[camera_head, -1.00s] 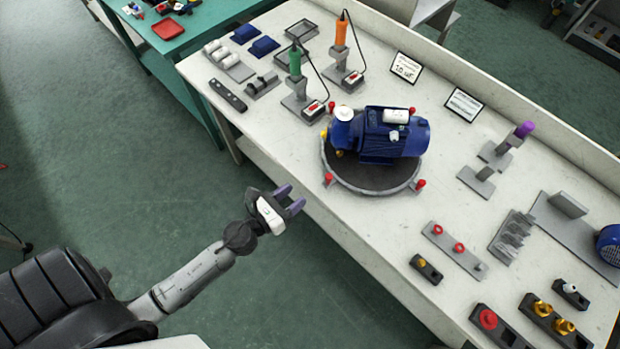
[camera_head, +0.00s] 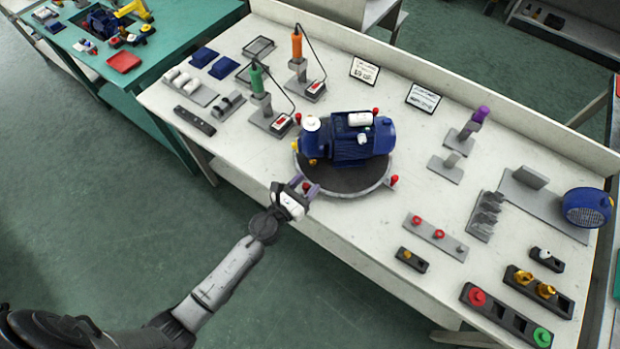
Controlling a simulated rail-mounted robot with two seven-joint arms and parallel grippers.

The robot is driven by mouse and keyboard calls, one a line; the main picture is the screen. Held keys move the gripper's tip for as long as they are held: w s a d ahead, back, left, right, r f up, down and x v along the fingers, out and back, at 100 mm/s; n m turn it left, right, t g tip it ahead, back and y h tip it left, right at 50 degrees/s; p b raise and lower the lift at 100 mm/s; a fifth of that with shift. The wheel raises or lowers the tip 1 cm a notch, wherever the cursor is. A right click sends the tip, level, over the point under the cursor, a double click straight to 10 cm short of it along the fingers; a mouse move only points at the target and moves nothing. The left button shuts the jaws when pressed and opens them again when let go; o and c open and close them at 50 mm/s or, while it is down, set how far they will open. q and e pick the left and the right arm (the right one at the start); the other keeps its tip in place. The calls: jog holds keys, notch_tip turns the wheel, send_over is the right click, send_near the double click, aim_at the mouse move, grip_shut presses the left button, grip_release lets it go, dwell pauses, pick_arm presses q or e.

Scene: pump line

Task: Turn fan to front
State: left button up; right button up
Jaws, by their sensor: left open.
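A blue pump motor (camera_head: 362,137) lies on a round dark turntable (camera_head: 345,180) with red knobs on its rim. Its white-capped end points left. My left gripper (camera_head: 294,188) is open, with purple fingertips at the front-left edge of the turntable. A blue round fan cover (camera_head: 586,207) stands at the right end of the bench, on a grey plate. My right gripper is not in view.
Green (camera_head: 257,80) and orange (camera_head: 296,46) screwdrivers stand in holders behind the turntable. Holders with red, yellow and green fittings (camera_head: 507,314) fill the bench's front right. A teal table (camera_head: 170,60) stands at the left. The bench front (camera_head: 330,225) near the gripper is clear.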

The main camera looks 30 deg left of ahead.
pick_arm(q)
jog(key=shift+x, duration=1)
jog(key=shift+s, duration=0.1)
grip_shut()
